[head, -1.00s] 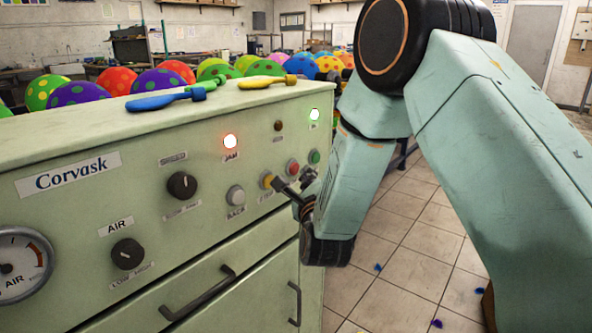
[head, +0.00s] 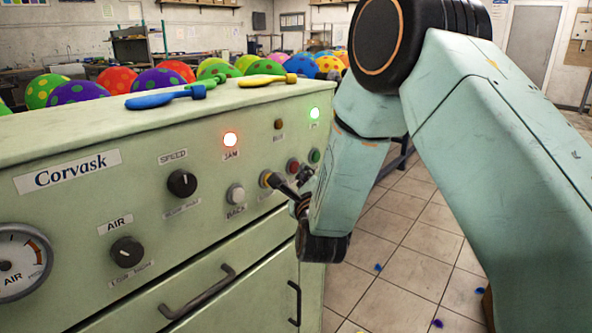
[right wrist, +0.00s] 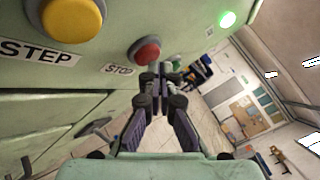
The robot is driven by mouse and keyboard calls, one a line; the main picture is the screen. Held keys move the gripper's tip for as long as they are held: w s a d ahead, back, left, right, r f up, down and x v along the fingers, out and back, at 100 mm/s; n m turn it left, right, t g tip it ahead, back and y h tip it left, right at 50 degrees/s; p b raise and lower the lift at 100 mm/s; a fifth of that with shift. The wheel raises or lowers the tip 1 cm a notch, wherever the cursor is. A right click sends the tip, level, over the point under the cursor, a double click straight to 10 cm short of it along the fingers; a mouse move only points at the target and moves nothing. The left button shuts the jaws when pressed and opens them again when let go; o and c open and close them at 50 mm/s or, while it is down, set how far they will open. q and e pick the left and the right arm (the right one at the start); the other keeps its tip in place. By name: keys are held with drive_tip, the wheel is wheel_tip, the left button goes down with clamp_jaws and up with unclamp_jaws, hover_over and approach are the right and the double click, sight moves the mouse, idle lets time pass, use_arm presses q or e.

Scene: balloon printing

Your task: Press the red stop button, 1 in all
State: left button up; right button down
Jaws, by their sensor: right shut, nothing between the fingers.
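The red stop button (head: 292,165) is on the sloping green front panel, between a yellow button (head: 265,179) and a green button (head: 314,156). In the right wrist view the red button (right wrist: 145,51) stands out from the panel above a "STOP" label (right wrist: 118,69). My right gripper (head: 297,178) is shut and empty, low in front of these buttons. In the wrist view its fingertips (right wrist: 161,71) are close to the red button's lower right edge; I cannot tell whether they touch it. My left gripper is out of view.
A yellow "STEP" button (right wrist: 72,18) sits left of the stop button in the wrist view. A red jam lamp (head: 230,139) and a green lamp (head: 314,113) glow. A grey button (head: 236,194) and dark knobs are further left. Open tiled floor (head: 400,240) lies to the right.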

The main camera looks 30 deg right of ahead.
drive_tip(key=shift+w+a, duration=0.2)
drive_tip(key=shift+w, duration=0.35)
idle(1.0)
drive_tip(key=shift+s, duration=0.1)
drive_tip(key=shift+s+d, duration=0.35)
drive_tip(key=shift+s, duration=0.5)
drive_tip(key=s, duration=0.1)
drive_tip(key=s+d, duration=0.1)
drive_tip(key=s, duration=0.1)
drive_tip(key=s+d, duration=0.1)
drive_tip(key=shift+s, duration=0.3)
idle(0.9)
